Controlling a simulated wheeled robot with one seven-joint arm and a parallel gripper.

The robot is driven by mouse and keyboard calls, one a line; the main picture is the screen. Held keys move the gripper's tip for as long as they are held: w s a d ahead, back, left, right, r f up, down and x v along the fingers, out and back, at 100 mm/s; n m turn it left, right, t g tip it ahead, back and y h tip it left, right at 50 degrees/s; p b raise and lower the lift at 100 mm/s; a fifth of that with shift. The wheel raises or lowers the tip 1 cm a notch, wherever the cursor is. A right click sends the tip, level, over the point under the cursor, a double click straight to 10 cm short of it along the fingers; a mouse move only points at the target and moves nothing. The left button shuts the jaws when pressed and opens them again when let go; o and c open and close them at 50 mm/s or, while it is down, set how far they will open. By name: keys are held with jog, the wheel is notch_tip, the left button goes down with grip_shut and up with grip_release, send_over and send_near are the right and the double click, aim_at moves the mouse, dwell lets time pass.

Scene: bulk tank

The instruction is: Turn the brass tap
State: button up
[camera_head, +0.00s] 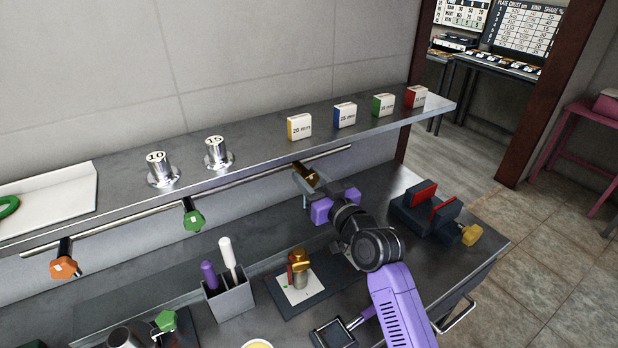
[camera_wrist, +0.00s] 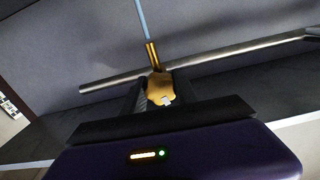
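The brass tap (camera_head: 311,175) hangs from the pipe under the shelf. In the wrist view, its flat handle (camera_wrist: 160,90), with a small pale mark, sits between my fingertips. My gripper (camera_head: 306,186) reaches it from the front, and in the wrist view my gripper (camera_wrist: 160,92) has one dark finger close against each side of the handle, with no clear gap. A thin light-blue line (camera_wrist: 142,20) runs from the end of the brass spout; I cannot tell if it is liquid. In the head view my gripper partly hides the tap.
A green tap (camera_head: 193,217) and an orange tap (camera_head: 65,266) share the pipe. The shelf (camera_head: 262,150) carries weights and small boxes close above. Below are a holder (camera_head: 230,300), a brass piece on a board (camera_head: 299,265) and a red-padded dark block (camera_head: 425,210).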

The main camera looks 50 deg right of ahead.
aim_at(312, 182)
grip_shut()
jog(key=shift+m, duration=1.7)
jog(key=o, duration=0.9)
grip_release()
jog(key=shift+c, duration=0.2)
jog(key=b+v, duration=0.1)
jog(key=v, duration=0.6)
jog(key=shift+s+a, duration=0.1)
jog(key=shift+s, duration=0.3)
